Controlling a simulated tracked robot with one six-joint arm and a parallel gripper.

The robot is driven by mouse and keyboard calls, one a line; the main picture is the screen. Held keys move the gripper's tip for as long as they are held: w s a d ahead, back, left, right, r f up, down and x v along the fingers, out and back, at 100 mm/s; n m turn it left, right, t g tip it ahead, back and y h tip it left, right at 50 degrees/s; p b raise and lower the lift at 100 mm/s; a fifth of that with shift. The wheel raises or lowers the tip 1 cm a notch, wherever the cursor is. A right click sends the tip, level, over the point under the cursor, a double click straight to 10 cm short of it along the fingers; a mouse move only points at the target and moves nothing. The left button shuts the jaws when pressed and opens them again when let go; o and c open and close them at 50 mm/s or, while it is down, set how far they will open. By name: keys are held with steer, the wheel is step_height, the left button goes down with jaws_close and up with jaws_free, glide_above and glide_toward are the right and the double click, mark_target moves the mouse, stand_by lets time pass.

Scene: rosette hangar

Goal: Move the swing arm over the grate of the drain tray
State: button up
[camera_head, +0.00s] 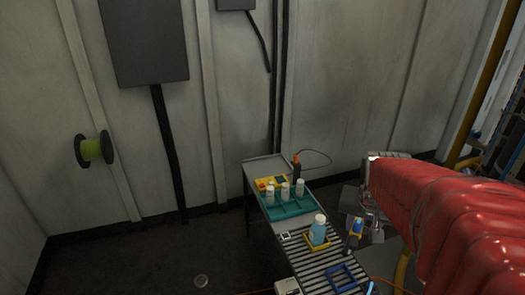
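A bench top with dark parallel slats (314,264), which looks like the grate of the drain tray, runs toward the bottom edge. A bottle of blue liquid with a white cap (319,229) stands upright in a yellow square holder (313,248) on the slats. A blue square frame (341,277) lies nearer on the slats. I cannot surely pick out the swing arm. My red-sleeved arm comes in from the right. Grey metal parts at its end, seemingly my gripper (367,207), are right of the bench; the fingers are too small and partly hidden to read.
A teal tray (286,207) with several white-capped bottles stands behind the slats, with a yellow block (270,184) behind it. A dark orange-marked tool (296,167) stands at the back. A green spool (91,149) hangs on the wall.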

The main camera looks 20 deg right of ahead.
mark_target(355, 241)
steer(key=x, duration=1)
steer(key=shift+w+d+f, duration=0.1)
steer(key=shift+f, duration=0.1)
steer(key=shift+c, duration=0.6)
jaws_close()
